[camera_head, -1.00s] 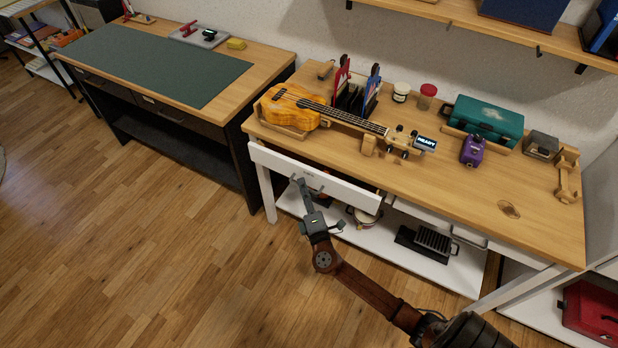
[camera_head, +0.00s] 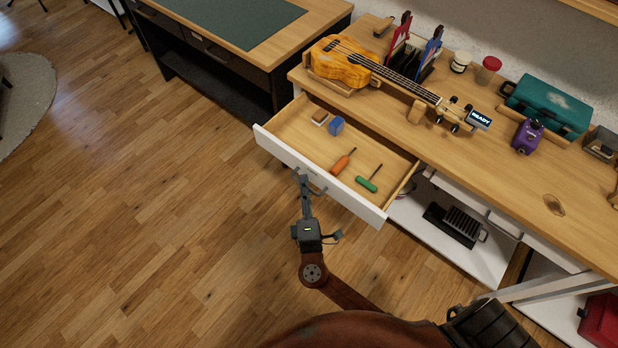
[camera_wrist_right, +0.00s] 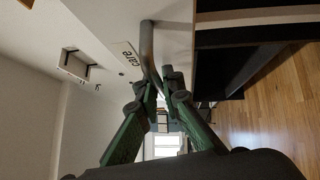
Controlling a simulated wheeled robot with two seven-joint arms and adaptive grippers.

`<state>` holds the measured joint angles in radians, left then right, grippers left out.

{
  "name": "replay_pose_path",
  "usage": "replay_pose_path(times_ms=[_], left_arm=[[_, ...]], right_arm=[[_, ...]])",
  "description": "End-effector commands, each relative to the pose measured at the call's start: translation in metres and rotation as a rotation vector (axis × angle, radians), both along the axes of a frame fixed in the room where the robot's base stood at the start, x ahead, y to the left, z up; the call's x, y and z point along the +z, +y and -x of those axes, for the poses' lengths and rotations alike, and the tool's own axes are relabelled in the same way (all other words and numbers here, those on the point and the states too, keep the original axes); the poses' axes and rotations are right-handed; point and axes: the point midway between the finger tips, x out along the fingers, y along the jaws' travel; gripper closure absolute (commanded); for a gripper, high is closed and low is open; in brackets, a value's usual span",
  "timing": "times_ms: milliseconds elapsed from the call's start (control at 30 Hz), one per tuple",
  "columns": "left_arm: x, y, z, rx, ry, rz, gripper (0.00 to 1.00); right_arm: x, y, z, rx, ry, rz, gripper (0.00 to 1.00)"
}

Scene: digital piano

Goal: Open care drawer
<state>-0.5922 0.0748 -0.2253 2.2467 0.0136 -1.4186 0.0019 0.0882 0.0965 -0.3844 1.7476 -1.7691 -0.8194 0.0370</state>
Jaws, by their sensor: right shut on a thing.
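The care drawer (camera_head: 322,172) is pulled well out from under the wooden workbench, with its white front facing me. Inside it lie a blue block (camera_head: 336,125), a small brown-and-white block (camera_head: 320,117), an orange-handled screwdriver (camera_head: 343,162) and a green-handled tool (camera_head: 368,184). My right gripper (camera_head: 304,178) is at the drawer front. In the right wrist view its two fingers (camera_wrist_right: 160,82) are shut on the grey bar handle (camera_wrist_right: 148,50), beside a label reading "care". My left gripper is not in view.
The workbench top (camera_head: 520,178) carries a ukulele (camera_head: 350,68), a purple pedal (camera_head: 526,137) and a teal case (camera_head: 549,104). A shelf (camera_head: 488,262) below holds a black rack. A dark desk (camera_head: 240,70) stands to the left. The wooden floor before the drawer is clear.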

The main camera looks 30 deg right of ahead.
Motion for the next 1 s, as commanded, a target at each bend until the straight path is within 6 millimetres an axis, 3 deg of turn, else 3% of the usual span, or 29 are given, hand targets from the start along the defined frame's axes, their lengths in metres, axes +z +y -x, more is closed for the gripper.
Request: replay_pose_path(times_ms=[367,400,500,767,1000], left_arm=[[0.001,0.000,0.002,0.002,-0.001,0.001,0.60],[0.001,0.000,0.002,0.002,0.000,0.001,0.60],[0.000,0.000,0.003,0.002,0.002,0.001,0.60],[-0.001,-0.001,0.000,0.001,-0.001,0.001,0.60],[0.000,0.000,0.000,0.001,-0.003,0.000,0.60]], right_arm=[[-0.002,0.001,0.001,-0.001,0.003,0.000,1.00],[-0.002,0.001,0.001,-0.001,0.003,0.001,0.92],[-0.002,0.001,0.001,-0.001,0.003,0.000,0.85],[-0.001,0.002,0.001,0.000,0.001,0.001,0.85],[-0.005,0.010,0.023,0.001,0.004,0.002,0.85]])
